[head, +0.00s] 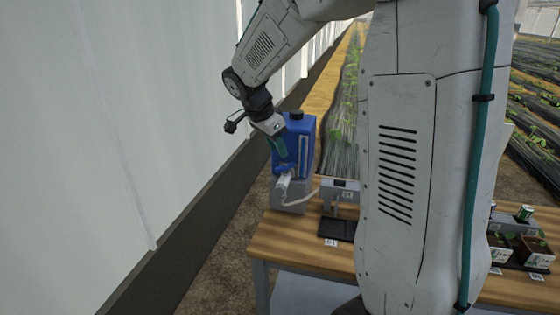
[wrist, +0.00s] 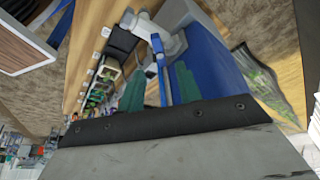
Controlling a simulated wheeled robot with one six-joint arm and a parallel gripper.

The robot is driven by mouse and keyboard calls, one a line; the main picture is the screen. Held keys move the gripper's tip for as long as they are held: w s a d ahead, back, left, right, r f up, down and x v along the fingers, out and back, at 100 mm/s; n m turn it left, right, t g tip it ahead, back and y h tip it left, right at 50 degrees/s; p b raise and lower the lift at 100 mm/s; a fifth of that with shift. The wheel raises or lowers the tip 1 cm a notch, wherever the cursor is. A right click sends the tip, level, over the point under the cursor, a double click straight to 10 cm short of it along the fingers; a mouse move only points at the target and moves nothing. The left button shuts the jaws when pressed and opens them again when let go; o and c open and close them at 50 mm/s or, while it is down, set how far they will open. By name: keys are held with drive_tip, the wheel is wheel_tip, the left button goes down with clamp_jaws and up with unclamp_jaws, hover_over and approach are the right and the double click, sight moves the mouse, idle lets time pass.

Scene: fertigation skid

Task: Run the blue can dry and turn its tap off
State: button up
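The blue can (head: 296,128) stands upright on a grey stand (head: 288,204) at the table's far left corner, with a pale strip down its front. Its white tap (head: 284,185) is low on the front. In the wrist view the can (wrist: 213,62) fills the right, with the tap body (wrist: 153,27) at the top and its blue lever (wrist: 159,66) pointing towards me. My gripper (head: 279,147) is in front of the can. Its green fingers are apart, with the lever showing between them in the wrist view (wrist: 160,85). I cannot tell whether they touch it. The liquid level is unclear.
A pale hose (head: 303,199) runs from the tap to a small grey box (head: 340,187) above a black tray (head: 338,229). Potted plants (head: 533,250) and a green can (head: 523,213) are at the right. My arm hides the table's middle. A white wall (head: 90,120) rises at left.

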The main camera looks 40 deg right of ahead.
sight(285, 165)
drive_tip(key=x, duration=0.6)
clamp_jaws()
